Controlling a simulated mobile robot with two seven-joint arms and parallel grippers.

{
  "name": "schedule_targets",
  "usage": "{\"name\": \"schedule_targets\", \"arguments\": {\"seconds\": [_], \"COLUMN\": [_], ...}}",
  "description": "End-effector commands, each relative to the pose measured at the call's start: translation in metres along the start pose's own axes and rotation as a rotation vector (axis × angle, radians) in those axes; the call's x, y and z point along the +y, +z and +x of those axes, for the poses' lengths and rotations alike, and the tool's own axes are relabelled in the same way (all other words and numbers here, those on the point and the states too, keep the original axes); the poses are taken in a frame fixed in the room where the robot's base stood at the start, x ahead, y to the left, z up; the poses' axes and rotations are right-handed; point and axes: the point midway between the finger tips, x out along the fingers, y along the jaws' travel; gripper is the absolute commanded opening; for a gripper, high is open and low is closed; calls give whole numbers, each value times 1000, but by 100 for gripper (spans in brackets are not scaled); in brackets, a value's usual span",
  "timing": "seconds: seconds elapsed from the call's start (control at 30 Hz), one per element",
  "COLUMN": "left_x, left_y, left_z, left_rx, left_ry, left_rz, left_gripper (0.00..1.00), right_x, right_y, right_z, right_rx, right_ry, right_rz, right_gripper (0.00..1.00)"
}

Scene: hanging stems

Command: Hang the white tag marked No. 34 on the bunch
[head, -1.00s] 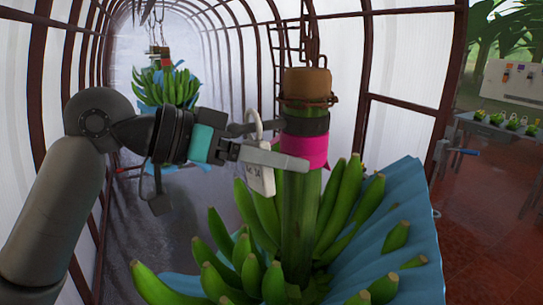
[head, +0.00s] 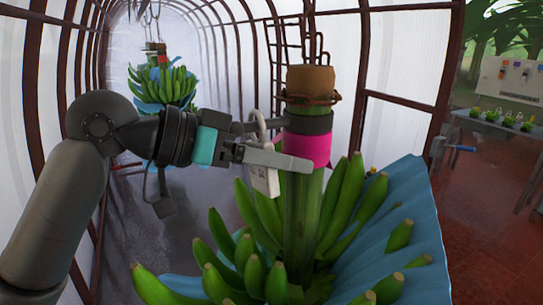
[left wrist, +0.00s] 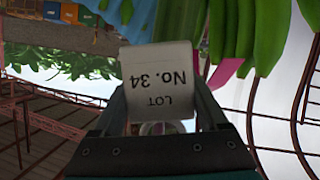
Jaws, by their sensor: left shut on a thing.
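The white tag marked "LOT No. 34" (left wrist: 160,82) shows upside down in the left wrist view, between the fingers of my left gripper (left wrist: 165,125). In the head view my left gripper (head: 275,148) is shut on the tag (head: 265,180), which hangs just left of the stem with a pale loop above it. The bunch (head: 300,225) hangs with green bananas around a thick stem. The stem has a pink band (head: 308,150), a dark band above it, and a brown top. One finger overlaps the pink band in the picture; contact cannot be told. My right gripper is not in view.
Blue sheeting (head: 405,225) spreads around the bunch's right side. Another bunch (head: 165,85) hangs farther back left. A table (head: 500,125) with small green bunches and a board (head: 510,80) stand at the far right. Dark red frame posts (head: 435,110) line the tunnel.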

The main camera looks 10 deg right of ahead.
Motion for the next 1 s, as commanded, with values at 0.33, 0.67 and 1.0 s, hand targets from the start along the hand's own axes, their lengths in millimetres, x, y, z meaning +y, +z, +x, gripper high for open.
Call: {"name": "schedule_targets", "arguments": {"seconds": [0.33,0.67,1.0], "left_x": [3,2,1], "left_y": [4,4,5], "left_z": [5,5,2], "left_rx": [-9,-11,-12], "left_ry": [12,9,6], "left_rz": [-3,-4,-5], "left_gripper": [5,100,100], "right_x": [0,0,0], "right_y": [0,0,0], "right_z": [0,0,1], "right_rx": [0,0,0], "right_ry": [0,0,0], "right_rz": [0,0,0], "right_gripper": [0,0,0]}}
